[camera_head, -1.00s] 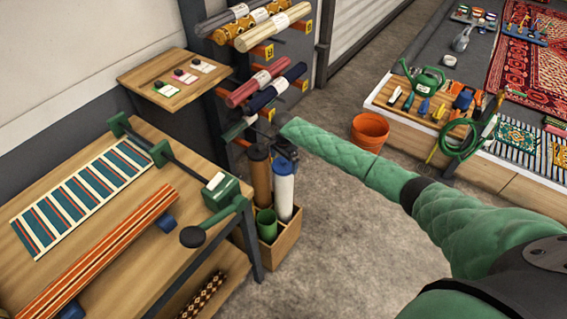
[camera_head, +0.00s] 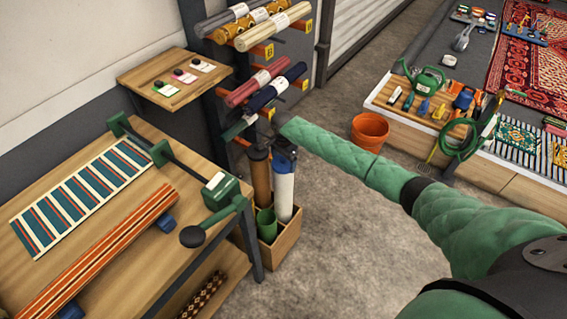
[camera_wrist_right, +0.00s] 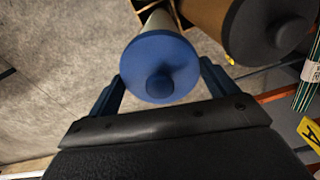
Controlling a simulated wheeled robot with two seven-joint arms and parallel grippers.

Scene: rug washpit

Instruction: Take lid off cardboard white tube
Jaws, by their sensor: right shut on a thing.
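The white cardboard tube (camera_head: 284,192) stands upright in a wooden box below the rack. Its round blue lid (camera_wrist_right: 155,60), with a small knob, faces the camera in the right wrist view, and the pale tube shows behind it. My right gripper (camera_head: 284,152) is at the top of the tube; its fingers (camera_wrist_right: 160,85) lie on both sides of the lid, shut on it. The lid appears to sit on the tube's end. My left gripper is not in view.
A brown tube (camera_head: 260,180) with a dark cap stands close beside the white one, and a green tube (camera_head: 266,222) is in the same box (camera_head: 288,240). Rolled rugs on a rack (camera_head: 262,85) hang just above. A workbench (camera_head: 110,250) is at left; open floor lies right.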

